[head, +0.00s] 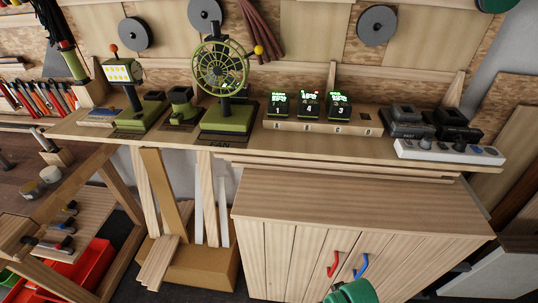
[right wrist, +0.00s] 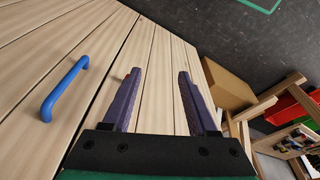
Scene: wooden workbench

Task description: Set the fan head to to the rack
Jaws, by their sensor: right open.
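The fan (head: 222,68) with a round olive-green cage stands upright on a green base (head: 222,122) on the bench shelf, above a FAN label. To its right is a low wooden rack (head: 345,129) marked A, B, C and D. Black blocks with green-lit tops, numbered 1 (head: 277,107), 4 (head: 308,107) and 3 (head: 339,109), sit at A, B and C. Slot D (head: 366,117) looks empty. My right gripper (right wrist: 160,73) is open and empty in front of the cabinet, well below the shelf. My left gripper is not in view.
A lamp-like device (head: 123,72) and a small green base (head: 181,103) stand left of the fan. Black blocks (head: 408,120) and a white strip (head: 448,152) are at the right. The cabinet (head: 350,200) has red and blue (right wrist: 62,88) handles.

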